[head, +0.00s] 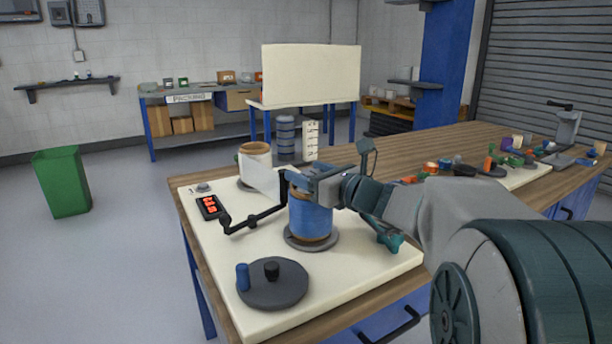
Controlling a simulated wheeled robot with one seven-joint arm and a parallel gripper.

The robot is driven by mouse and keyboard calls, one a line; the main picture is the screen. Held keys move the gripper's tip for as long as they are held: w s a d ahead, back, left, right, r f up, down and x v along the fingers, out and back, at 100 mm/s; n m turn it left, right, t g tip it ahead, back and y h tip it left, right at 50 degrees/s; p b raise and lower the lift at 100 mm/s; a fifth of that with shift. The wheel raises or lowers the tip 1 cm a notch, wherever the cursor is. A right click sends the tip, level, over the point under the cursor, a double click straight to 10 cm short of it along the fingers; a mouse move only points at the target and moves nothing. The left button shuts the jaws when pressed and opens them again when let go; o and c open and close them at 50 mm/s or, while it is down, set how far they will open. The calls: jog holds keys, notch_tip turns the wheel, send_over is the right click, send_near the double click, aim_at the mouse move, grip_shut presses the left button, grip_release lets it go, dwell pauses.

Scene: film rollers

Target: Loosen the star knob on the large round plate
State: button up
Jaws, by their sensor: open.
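The large round plate (290,292) is a dark grey disc lying flat near the front corner of the cream board. A short black knob (272,270) stands near its middle; its star shape is too small to make out. A blue upright handle (243,277) stands near the plate's left edge. My gripper (308,178) is open at the top of a blue roll (311,218), behind and to the right of the plate and well apart from the knob. Its fingertips are hard to tell from the roll's top.
The blue roll stands on a smaller round base (311,241). A pale roll (255,160) stands behind, near a red digital display (209,207). A teal object (390,240) lies right of the roll. The board around the plate is clear.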

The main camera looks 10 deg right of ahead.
jog(key=c, duration=1)
jog(key=shift+a, duration=0.1)
